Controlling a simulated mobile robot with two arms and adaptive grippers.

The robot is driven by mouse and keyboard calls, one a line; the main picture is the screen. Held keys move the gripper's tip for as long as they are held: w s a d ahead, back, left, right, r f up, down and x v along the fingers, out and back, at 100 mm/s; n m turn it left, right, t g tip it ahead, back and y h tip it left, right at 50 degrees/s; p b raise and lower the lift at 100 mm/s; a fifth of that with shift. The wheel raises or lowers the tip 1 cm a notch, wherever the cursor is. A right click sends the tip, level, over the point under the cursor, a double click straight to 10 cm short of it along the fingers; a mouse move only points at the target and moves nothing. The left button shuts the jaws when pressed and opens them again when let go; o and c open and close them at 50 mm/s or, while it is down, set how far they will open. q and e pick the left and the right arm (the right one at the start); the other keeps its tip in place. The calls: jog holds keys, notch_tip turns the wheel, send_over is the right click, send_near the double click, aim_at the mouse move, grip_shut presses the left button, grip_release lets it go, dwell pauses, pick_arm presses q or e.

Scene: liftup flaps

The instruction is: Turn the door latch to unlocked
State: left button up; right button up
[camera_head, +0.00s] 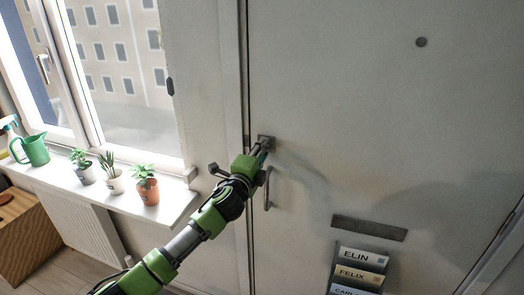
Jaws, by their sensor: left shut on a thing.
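The white door (370,100) fills the right side of the view and looks closed. The door latch (267,140) is a small grey square fitting near the door's left edge. My left arm reaches up from the bottom, and my left gripper (261,151) is shut on the latch. The fingers cover much of the latch, so the angle of its knob cannot be made out. My right gripper is not in view.
A metal door handle (267,188) sits just below the latch. A mail slot (369,228) and name holders (357,272) are lower right. A windowsill (120,196) at left carries several potted plants and a green watering can (35,150).

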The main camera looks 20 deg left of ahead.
pick_arm(q)
jog(key=shift+c, duration=0.2)
jog(key=o, duration=1.1)
jog(key=s, duration=1.2)
jog(key=shift+a, duration=0.2)
jog(key=shift+f, duration=0.1)
